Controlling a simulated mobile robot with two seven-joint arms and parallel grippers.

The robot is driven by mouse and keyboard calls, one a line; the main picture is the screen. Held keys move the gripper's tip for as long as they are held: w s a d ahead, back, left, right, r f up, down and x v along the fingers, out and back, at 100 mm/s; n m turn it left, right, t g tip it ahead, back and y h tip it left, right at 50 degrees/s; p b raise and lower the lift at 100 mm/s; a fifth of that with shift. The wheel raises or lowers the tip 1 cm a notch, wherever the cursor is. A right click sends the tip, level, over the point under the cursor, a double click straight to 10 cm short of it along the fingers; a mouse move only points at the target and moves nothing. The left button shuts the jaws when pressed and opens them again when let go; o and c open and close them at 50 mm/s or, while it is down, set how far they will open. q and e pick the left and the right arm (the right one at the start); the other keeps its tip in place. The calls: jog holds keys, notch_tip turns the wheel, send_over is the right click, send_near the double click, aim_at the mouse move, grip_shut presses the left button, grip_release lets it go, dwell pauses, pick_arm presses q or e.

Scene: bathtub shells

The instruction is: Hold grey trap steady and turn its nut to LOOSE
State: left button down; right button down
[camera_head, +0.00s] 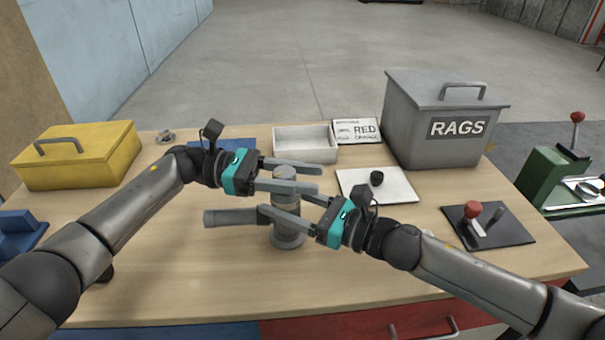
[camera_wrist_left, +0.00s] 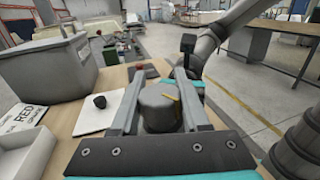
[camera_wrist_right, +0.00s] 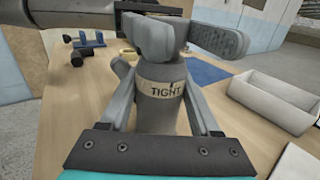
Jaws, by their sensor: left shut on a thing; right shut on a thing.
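The grey trap (camera_head: 288,238) stands upright on the workbench, with a side pipe (camera_head: 230,217) reaching left. Its nut (camera_head: 286,174) is the round cap on top; the left wrist view shows the nut (camera_wrist_left: 158,110) with a yellow line across it. My left gripper (camera_head: 326,179) is shut on the nut, one finger on each side. My right gripper (camera_head: 268,201) is shut on the trap's body below it. In the right wrist view the body carries a pale band reading TIGHT (camera_wrist_right: 165,91), with a small dark mark beside the word. No LOOSE word is visible.
A grey RAGS bin (camera_head: 440,120) stands at back right, with a white tray (camera_head: 303,142) and RED card (camera_head: 357,131) left of it. A white plate with a black knob (camera_head: 377,178) lies right of the trap. A yellow box (camera_head: 75,160) is at far left. Bare wood lies in front.

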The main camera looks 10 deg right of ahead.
pick_arm(q)
jog(key=shift+s+m+g+y, duration=0.2)
jog(key=shift+m+g+y, duration=0.3)
jog(key=shift+m+g, duration=0.65)
jog(key=shift+s+g, duration=0.15)
jog(key=shift+g, duration=0.5)
jog(key=shift+c, duration=1.9)
grip_release()
jog(key=shift+a, duration=0.1)
jog(key=shift+r, duration=0.1)
notch_tip(320, 180, up, 10)
